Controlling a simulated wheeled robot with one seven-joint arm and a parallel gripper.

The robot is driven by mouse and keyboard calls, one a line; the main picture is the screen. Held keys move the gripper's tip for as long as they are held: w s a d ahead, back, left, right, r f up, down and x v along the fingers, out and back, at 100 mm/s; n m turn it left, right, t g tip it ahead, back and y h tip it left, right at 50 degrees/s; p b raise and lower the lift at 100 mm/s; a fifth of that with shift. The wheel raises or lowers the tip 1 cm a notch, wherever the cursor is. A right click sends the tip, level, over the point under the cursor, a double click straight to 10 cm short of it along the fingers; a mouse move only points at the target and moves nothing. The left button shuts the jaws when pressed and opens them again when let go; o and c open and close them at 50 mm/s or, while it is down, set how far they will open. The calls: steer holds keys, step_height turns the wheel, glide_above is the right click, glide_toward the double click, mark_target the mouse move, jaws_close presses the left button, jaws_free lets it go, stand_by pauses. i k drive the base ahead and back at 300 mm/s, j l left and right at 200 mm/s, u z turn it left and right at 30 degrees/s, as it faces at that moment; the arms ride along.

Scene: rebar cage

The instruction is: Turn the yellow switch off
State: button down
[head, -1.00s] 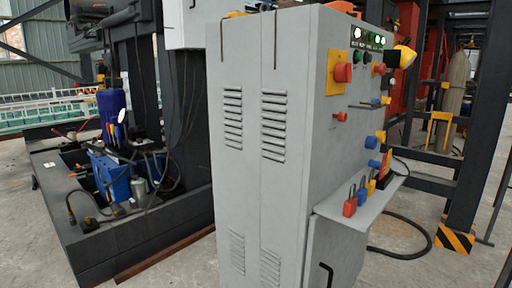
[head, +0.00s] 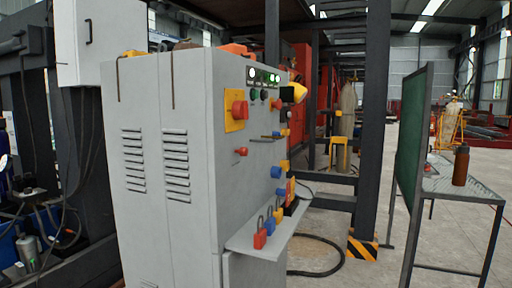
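A grey control cabinet (head: 158,150) stands at left centre in the head view, its control face seen at a steep slant. A red knob (head: 240,109) sits on a yellow plate (head: 232,124) near the face's front top corner. A larger yellow part (head: 293,92) juts out at the far top edge. A small yellow part (head: 284,165) sits lower on the far side, near a blue knob (head: 277,172). I cannot tell which yellow part is the switch, or its setting. My gripper is not in view.
A shelf (head: 262,245) with red, blue and yellow padlocks juts from the cabinet. A black cable (head: 318,272) lies on the floor beyond. A striped post (head: 364,248) and a table (head: 462,190) with a bottle (head: 461,166) stand right. Floor between cabinet and table looks open.

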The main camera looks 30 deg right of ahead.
mark_target(285, 132)
steer(key=i+l, duration=0.15)
steer(key=l, duration=0.2)
steer(key=i+l, duration=0.1)
steer(key=l, duration=0.2)
steer(key=i+l, duration=0.15)
steer(key=l, duration=0.2)
steer(key=i+l+u, duration=0.1)
steer(key=l, duration=0.25)
steer(key=i+l, duration=0.15)
steer(key=l, duration=0.15)
